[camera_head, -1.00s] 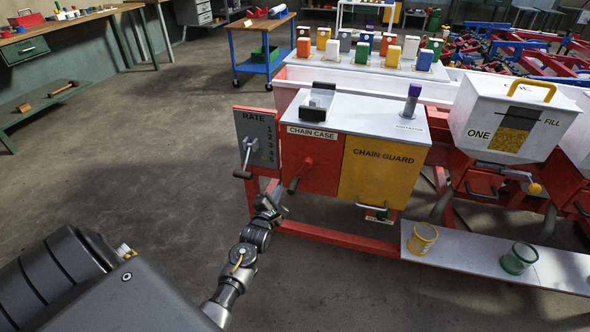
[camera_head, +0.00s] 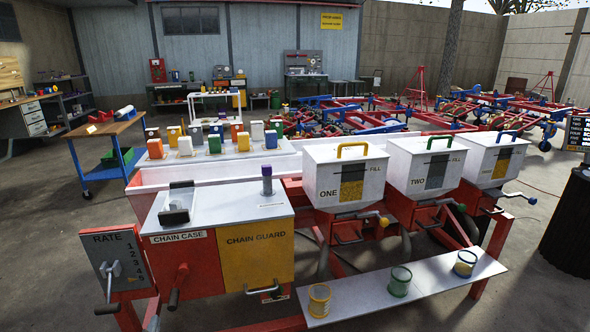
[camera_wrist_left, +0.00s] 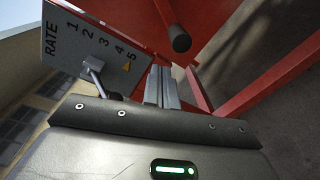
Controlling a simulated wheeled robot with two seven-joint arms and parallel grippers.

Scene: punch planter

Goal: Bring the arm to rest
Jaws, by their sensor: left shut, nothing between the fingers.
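My left gripper (camera_wrist_left: 160,88) shows in the left wrist view as two grey fingers close together, shut with nothing between them. It is in front of the red machine frame, beside the grey RATE panel (camera_wrist_left: 83,50) with its lever. In the head view only a small part of the left gripper (camera_head: 152,318) shows at the bottom edge, below the RATE panel (camera_head: 117,257). The rest of that arm is out of the picture. My right gripper is in neither view.
A low shelf (camera_head: 425,285) holds yellow, green and blue cups. Open floor (camera_head: 50,235) lies to the left.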

